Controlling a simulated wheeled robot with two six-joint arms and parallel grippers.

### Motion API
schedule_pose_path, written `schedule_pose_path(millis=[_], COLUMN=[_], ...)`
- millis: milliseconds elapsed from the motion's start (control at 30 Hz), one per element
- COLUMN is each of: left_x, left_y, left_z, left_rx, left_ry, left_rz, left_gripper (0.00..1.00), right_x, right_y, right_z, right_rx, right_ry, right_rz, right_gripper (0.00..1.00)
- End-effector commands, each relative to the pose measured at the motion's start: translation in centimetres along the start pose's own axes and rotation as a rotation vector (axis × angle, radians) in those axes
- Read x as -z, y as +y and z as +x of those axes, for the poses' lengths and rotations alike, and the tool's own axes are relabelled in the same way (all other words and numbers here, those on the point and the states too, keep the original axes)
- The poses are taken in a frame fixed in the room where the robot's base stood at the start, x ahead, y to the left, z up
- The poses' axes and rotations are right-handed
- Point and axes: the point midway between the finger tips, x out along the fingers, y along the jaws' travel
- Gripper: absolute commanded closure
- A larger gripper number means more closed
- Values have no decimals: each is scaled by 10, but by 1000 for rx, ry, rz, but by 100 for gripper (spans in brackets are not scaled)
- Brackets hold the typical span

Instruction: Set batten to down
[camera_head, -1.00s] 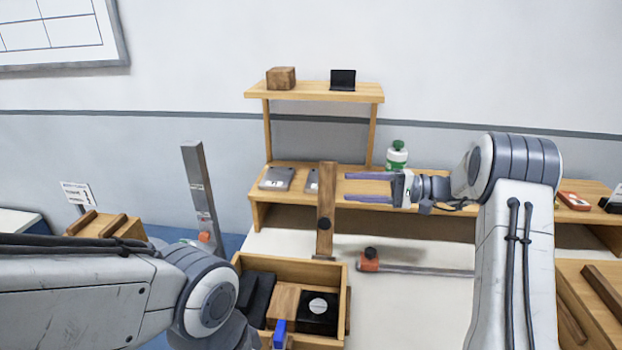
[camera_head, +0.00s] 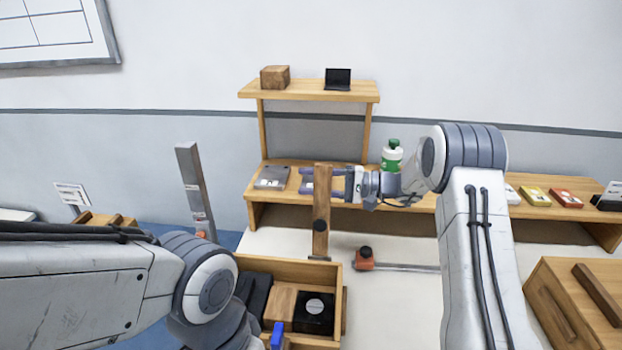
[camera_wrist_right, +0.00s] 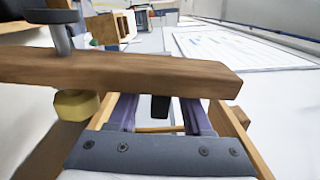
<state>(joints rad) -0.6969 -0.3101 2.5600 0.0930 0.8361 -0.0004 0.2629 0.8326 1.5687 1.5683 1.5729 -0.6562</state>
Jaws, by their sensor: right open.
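The batten (camera_head: 321,210) is a wooden bar standing upright in the head view, with a dark knob partway down its face. In the right wrist view the batten (camera_wrist_right: 130,72) crosses the picture, hiding the far parts of both fingers. My right gripper (camera_head: 308,180) is open at the batten's upper part, its fingers reaching past it from the right, tips showing on the left. I cannot tell whether they touch it. My left arm (camera_head: 100,275) comes in from the left; its gripper is out of view.
A wooden box (camera_head: 340,275) with dark items stands in front of the batten. An orange block with a black knob (camera_head: 365,258) and a metal rod lies to its right. A wooden shelf (camera_head: 315,92) stands behind, with a green-capped bottle (camera_head: 392,156) and a grey device (camera_head: 272,177).

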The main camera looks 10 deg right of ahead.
Motion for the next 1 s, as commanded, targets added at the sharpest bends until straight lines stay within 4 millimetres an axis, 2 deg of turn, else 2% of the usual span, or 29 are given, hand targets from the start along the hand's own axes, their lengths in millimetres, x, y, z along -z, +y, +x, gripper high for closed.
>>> schedule_pose_path(millis=[267, 367, 400, 1000], left_x=[0, 0, 0, 0], left_y=[0, 0, 0, 0], left_z=[0, 0, 0, 0], left_rx=[0, 0, 0, 0], left_ry=[0, 0, 0, 0], left_rz=[0, 0, 0, 0], left_gripper=[47, 47, 47, 47], right_x=[0, 0, 0, 0], right_y=[0, 0, 0, 1], right_z=[0, 0, 0, 0], right_rx=[0, 0, 0, 0], right_ry=[3, 2, 2, 2], right_rz=[0, 0, 0, 1], right_gripper=[50, 84, 100, 100])
